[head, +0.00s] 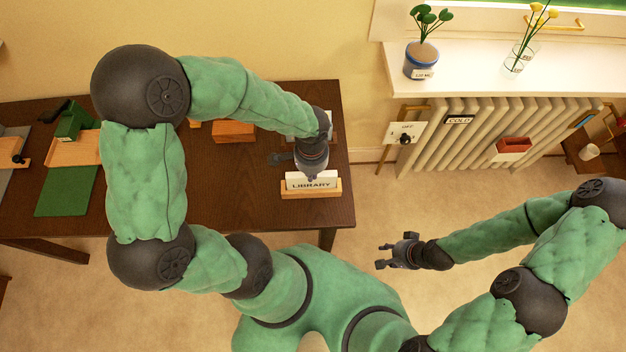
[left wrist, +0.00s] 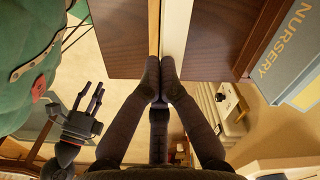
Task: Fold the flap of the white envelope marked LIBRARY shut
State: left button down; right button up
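The white envelope marked LIBRARY (head: 325,183) stands in a light wooden holder (head: 284,193) near the front right corner of the dark desk. My left gripper (head: 311,176) points down at the envelope's top edge and hides part of it; I cannot make out the flap's angle. In the left wrist view, the fingertips (left wrist: 160,76) are together, at a white strip (left wrist: 178,25) beside a wooden strip. No object shows between them; whether they touch the envelope is unclear. My right gripper (head: 384,254) is open and empty, off the desk's right side.
The dark desk (head: 240,185) holds a wooden block (head: 234,132), a green mat (head: 66,192) and a green device (head: 74,121) to the left. A panel marked NURSERY (left wrist: 292,45) stands close by in the left wrist view. A radiator (head: 470,135) is at the right wall.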

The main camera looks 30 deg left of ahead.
pick_arm(q)
jog(key=shift+w+a+f, duration=0.1)
jog(key=shift+w+a, duration=0.4)
jog(key=shift+w, duration=0.3)
jog(key=shift+w+a, duration=0.5)
jog(key=shift+w, duration=0.25)
notch_tip(320, 180, up, 8)
jog(key=p, duration=0.6)
jog(key=shift+p, duration=0.4)
jog(key=shift+s, duration=0.1)
dwell(0.9)
